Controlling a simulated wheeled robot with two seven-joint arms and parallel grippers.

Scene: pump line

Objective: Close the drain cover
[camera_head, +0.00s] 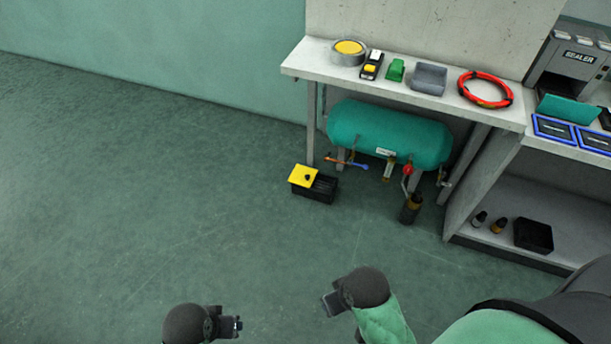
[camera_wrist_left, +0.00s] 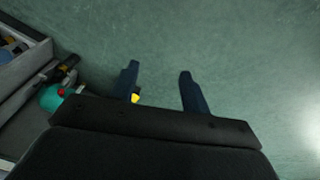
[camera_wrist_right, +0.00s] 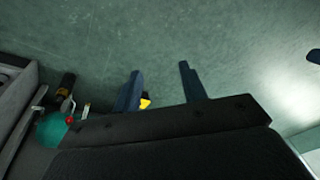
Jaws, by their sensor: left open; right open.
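The drain cover looks to be the yellow plate (camera_head: 304,175) with a dark knob, lying over the left part of a black drain box (camera_head: 321,188) on the floor. The right part of the box is uncovered. A bit of yellow also shows beside a finger in the left wrist view (camera_wrist_left: 135,98) and in the right wrist view (camera_wrist_right: 146,103). My left gripper (camera_head: 238,326) is open and empty, low in the head view, well apart from the box. My right gripper (camera_head: 328,304) is open and empty, also apart from the box and nearer the viewer.
A shelf unit (camera_head: 520,205) stands at the right. The floor left of the box and in front of it is clear.

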